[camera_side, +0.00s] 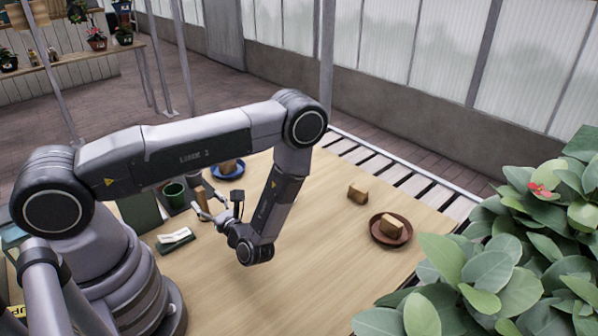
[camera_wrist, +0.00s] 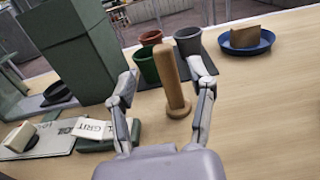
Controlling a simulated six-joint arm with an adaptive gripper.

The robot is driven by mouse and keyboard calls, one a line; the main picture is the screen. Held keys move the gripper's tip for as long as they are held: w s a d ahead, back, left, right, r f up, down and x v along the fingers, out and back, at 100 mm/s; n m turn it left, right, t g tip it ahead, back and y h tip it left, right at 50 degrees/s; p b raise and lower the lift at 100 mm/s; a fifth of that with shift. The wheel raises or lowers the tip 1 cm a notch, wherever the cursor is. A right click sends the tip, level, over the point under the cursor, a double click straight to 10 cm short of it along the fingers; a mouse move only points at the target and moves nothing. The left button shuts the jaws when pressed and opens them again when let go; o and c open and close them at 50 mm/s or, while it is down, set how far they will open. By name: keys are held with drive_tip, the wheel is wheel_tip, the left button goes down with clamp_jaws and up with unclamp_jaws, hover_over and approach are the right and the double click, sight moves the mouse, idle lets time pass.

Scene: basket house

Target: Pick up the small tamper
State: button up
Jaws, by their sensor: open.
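The small tamper is a tan wooden cylinder standing on a round foot (camera_wrist: 172,82). In the wrist view it stands upright on the table between my two fingers, with a gap on each side. In the side view the wooden piece (camera_side: 202,199) shows small beside my gripper (camera_side: 216,207). My gripper (camera_wrist: 166,88) is open, holds nothing, and points at the tamper from low over the table. No finger visibly touches it.
Green (camera_wrist: 144,66), red (camera_wrist: 151,37) and grey (camera_wrist: 188,41) pots stand close behind the tamper. A blue dish (camera_wrist: 246,41) holds a brown block. A tall green box (camera_wrist: 75,50) and a labelled packet (camera_wrist: 90,128) are at left.

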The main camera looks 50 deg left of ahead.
sight(202, 193)
drive_tip(key=a, duration=0.5)
drive_tip(key=shift+w+a+r, duration=0.1)
drive_tip(key=shift+w+r, duration=0.1)
drive_tip(key=shift+c, duration=0.2)
clamp_jaws()
